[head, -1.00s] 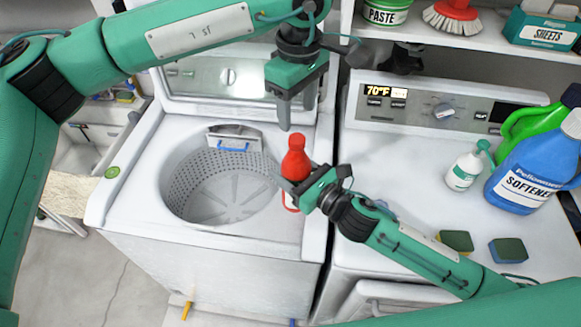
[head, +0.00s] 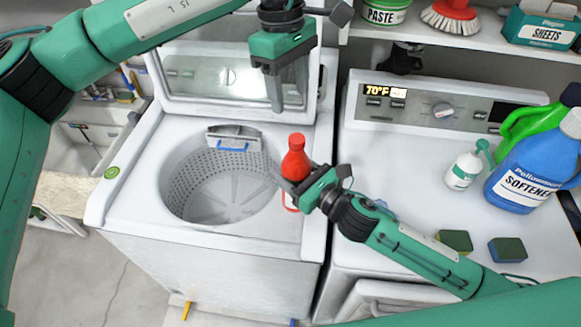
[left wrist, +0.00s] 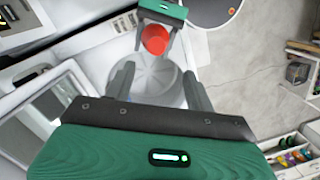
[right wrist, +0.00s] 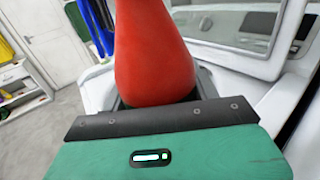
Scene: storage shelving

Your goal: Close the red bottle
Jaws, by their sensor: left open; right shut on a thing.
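The red bottle (head: 294,163) stands upright in my right gripper (head: 293,184), above the right rim of the washer opening. Its narrow red top (head: 297,139) points up; I cannot tell whether a cap is seated on it. In the right wrist view the bottle (right wrist: 153,50) fills the space between the fingers and hides their tips. My left gripper (head: 288,104) is open and empty above the bottle, apart from it, fingers down. In the left wrist view the bottle's round red top (left wrist: 155,40) shows beyond the open fingers.
The open washer tub (head: 220,190) lies left of the bottle, with the raised lid (head: 235,85) behind. On the dryer at right stand a blue softener bottle (head: 525,175), a white spray bottle (head: 463,172) and two sponges (head: 455,241).

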